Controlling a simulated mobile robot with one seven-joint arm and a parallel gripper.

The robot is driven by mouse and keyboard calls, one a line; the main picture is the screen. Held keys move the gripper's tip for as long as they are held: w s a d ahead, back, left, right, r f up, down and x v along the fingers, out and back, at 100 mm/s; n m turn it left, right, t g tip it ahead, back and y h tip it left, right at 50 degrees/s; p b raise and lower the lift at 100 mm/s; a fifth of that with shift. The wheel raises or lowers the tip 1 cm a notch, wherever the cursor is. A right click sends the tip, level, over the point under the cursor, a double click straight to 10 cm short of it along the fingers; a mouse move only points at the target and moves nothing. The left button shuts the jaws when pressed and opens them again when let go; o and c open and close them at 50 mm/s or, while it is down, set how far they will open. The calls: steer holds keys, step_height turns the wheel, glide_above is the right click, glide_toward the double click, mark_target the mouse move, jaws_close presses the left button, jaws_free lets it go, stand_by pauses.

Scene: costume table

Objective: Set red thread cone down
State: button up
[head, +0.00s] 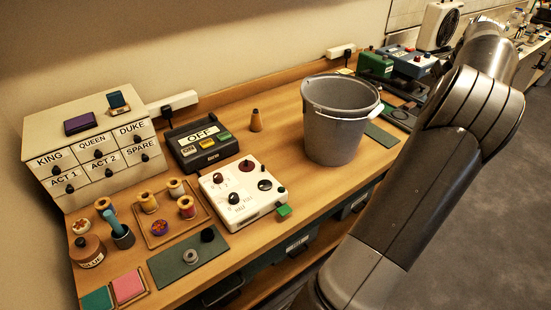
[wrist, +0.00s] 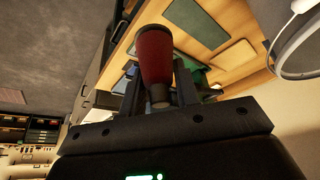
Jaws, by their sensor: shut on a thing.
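The red thread cone (wrist: 155,55) is between the fingers of my gripper (wrist: 158,88) in the wrist view. The gripper is shut on it near its narrow brown end. The wooden table top (wrist: 235,20) shows beyond the cone; I cannot tell whether the cone touches anything there. In the head view my arm hides the gripper and the cone.
A grey bucket (head: 338,140) stands at the table's right part; its rim also shows in the wrist view (wrist: 296,45). Green mats (wrist: 200,22) lie beyond the cone. Green and blue machines (head: 410,62) stand at the back. A drawer cabinet (head: 100,160) and spool tray (head: 157,240) are at left.

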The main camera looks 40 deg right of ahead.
step_height(320, 180, up, 7)
steer(key=shift+r, duration=0.2)
steer(key=w+a+r+n, duration=0.1)
steer(key=w+a+n, duration=0.1)
steer(key=w+a, duration=1.3)
steer(key=w+a+n, duration=0.1)
steer(key=w+a, duration=0.4)
steer(key=a, duration=0.3)
steer(key=w+a+y, duration=0.1)
steer(key=w+a, duration=0.4)
steer(key=a, duration=0.3)
steer(key=w+a+n, duration=0.1)
steer(key=w+a, duration=0.4)
steer(key=a, duration=0.4)
steer(key=shift+t, duration=0.4)
steer(key=f, duration=3)
steer(key=shift+d, duration=0.2)
